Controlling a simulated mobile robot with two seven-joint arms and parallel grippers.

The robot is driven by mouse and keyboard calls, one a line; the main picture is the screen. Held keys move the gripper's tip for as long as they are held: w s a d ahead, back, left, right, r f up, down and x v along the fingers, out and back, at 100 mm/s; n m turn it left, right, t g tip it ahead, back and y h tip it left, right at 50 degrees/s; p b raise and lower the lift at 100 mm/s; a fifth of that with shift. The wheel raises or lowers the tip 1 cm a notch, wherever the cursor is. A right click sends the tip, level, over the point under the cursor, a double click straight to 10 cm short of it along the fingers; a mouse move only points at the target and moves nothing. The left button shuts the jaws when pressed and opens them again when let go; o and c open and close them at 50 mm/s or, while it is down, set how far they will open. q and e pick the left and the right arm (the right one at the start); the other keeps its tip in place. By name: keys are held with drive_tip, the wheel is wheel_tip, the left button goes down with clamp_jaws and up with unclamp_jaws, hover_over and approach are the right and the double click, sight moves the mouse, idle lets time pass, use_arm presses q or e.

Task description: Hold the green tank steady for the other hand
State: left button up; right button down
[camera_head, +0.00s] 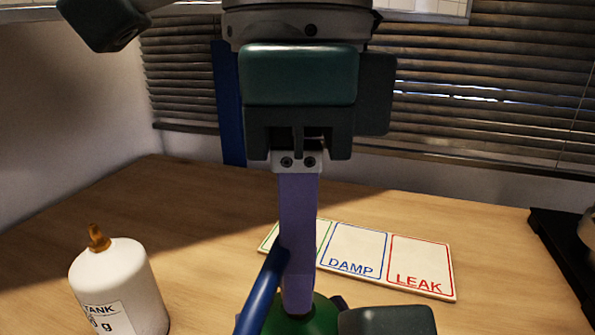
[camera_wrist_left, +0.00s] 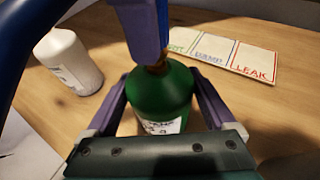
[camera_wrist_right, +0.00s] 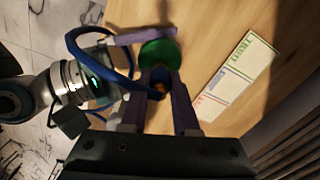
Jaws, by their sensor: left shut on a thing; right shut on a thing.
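The green tank (camera_wrist_left: 160,98) stands upright on the table in the left wrist view, with a white label on its side. My left gripper (camera_wrist_left: 161,84) is shut around its body, one purple finger on each side. My right gripper (camera_head: 297,303) points down from above, its fingertips at the brass valve (camera_wrist_left: 157,67) on top of the tank. It is shut on that valve, which the fingers mostly hide. In the head view only part of the tank's green top (camera_head: 322,318) shows. The right wrist view also shows the green top (camera_wrist_right: 160,52).
A white tank (camera_head: 118,285) with an orange-brown valve stands at the left of the table. A white card (camera_head: 357,255) with outlined fields, two reading DAMP and LEAK, lies behind the green tank. A dark object (camera_head: 560,250) is at the right edge. Blinds hang behind.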

drive_tip(key=shift+r, duration=2.15)
use_arm(q)
drive_tip(key=o, duration=1.4)
drive_tip(key=v, duration=1.2)
